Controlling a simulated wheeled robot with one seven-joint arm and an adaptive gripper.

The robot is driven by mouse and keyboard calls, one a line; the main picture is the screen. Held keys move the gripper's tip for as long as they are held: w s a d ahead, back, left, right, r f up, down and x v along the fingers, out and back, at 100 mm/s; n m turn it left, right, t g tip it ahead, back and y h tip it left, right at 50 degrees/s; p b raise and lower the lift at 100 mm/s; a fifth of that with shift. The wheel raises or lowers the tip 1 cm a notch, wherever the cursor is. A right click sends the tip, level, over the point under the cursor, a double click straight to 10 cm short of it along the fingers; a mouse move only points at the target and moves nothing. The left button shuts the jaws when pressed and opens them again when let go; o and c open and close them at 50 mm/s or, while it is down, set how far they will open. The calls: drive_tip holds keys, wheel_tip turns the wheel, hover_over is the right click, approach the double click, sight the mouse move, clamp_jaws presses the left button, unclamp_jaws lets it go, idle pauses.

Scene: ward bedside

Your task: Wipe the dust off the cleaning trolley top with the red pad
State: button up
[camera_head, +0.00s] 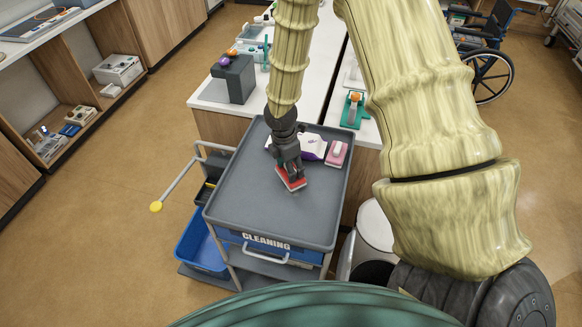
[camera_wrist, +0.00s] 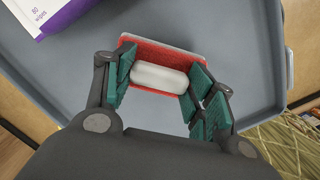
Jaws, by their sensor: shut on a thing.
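The cleaning trolley (camera_head: 240,203) stands in the middle of the head view, with a flat grey top inside a raised rim. The red pad (camera_head: 291,180) lies at or just above the trolley top, right of its middle. My gripper (camera_head: 288,165) is above the pad and shut on its pale handle. In the wrist view the red pad (camera_wrist: 185,88) sits between the fingers of my gripper (camera_wrist: 160,85), which press on the white handle. I cannot make out dust on the grey surface. The pad's underside is hidden.
A purple and white wipes pack (camera_head: 311,147) and a pink pad (camera_head: 337,153) lie at the trolley top's back right. A counter (camera_head: 316,90) stands behind. The top's front and left are clear.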

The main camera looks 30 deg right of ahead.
drive_tip(key=r+p, duration=0.2)
drive_tip(key=shift+w+a+r, duration=0.1)
drive_tip(key=shift+w+r, duration=0.1)
drive_tip(key=shift+r, duration=1.2)
drive_tip(key=shift+s, duration=0.2)
